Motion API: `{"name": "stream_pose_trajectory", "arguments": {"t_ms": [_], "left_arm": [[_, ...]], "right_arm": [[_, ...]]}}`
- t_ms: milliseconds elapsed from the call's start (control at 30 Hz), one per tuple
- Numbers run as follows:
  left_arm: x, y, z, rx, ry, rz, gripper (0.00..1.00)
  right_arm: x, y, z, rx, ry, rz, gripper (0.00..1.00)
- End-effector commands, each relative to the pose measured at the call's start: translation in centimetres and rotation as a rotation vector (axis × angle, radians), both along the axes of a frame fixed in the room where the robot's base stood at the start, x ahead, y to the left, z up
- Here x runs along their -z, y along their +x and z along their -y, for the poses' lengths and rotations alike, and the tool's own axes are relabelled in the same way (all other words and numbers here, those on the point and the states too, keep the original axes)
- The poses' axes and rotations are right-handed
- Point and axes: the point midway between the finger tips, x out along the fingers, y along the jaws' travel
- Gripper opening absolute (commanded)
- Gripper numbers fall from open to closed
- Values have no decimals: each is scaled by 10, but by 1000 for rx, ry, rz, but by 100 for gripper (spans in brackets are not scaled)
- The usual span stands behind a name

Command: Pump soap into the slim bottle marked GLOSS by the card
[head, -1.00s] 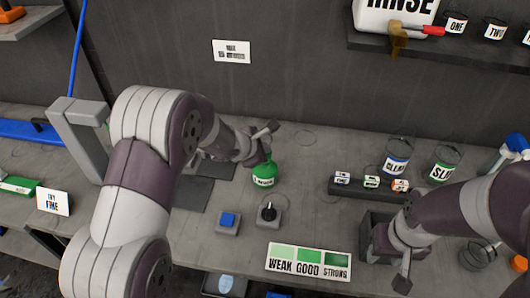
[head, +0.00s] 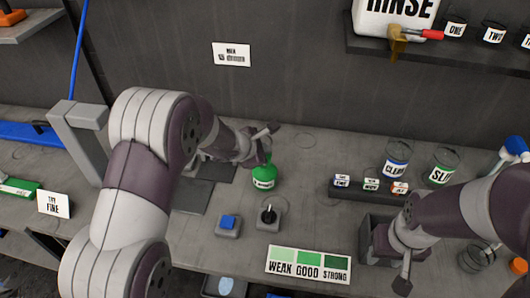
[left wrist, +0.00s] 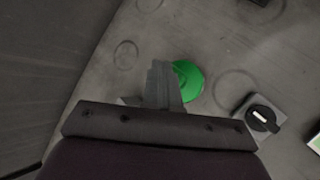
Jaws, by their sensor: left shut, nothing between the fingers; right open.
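A green bottle (head: 264,178) with a narrow top and a white label stands on the bench. It shows as a green round shape in the left wrist view (left wrist: 188,82). My left gripper (head: 268,131) is shut and empty at the top of this bottle; I cannot tell whether it touches it. My right gripper (head: 402,283) is open, low at the right over the bench front. A white card (head: 231,54) hangs on the back wall, its print too small to read. Small labelled containers (head: 371,186) sit in a dark rack. I cannot make out the word GLOSS anywhere.
A blue-button box (head: 228,226) and a black-knob box (head: 269,217) stand in front of the green bottle. A WEAK GOOD STRONG colour chart (head: 308,264) lies at the front. Two labelled jars (head: 441,167) stand behind the rack. A shelf (head: 430,50) overhangs at upper right.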

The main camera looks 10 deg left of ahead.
Motion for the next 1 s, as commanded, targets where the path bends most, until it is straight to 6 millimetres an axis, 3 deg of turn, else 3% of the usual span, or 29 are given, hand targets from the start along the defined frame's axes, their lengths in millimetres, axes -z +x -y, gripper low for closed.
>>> {"name": "stream_pose_trajectory", "arguments": {"t_ms": [167, 567, 1000], "left_arm": [[-13, 0, 0, -1, 0, 1, 0], [-16, 1, 0, 0, -1, 3, 0], [-59, 1, 0, 0, -1, 3, 0]], "right_arm": [[-10, 0, 0, 0, 0, 0, 43], [-12, 0, 0, 0, 0, 0, 43], [-46, 0, 0, 0, 0, 0, 43]]}}
